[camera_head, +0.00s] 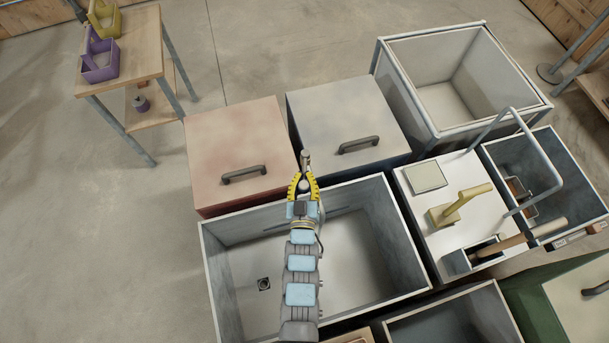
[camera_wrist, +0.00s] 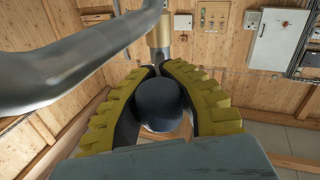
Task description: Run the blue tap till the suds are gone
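My gripper (camera_head: 305,178), with yellow ribbed fingers, is over the back wall of a grey basin (camera_head: 212,275). In the wrist view, the fingers (camera_wrist: 161,66) curve in around a dark blue-grey round knob (camera_wrist: 160,100), which seems to touch both inner faces. A short pale post (camera_head: 305,158) stands at the fingertips in the head view; a brass-coloured post (camera_wrist: 159,33) shows beyond them in the wrist view. A thick grey curved pipe (camera_wrist: 75,68) crosses the wrist view at left. I cannot tell the tap's colour clearly. I see no clear suds on the basin's pale floor near the drain (camera_head: 264,284).
A red lidded bin (camera_head: 225,140) and a grey lidded bin (camera_head: 345,105) stand behind the basin. A white worktop (camera_head: 425,205) with a yellow-handled tool (camera_head: 462,203) is at right. A wooden table (camera_head: 140,50) holds caddies at far left. Open floor lies at left.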

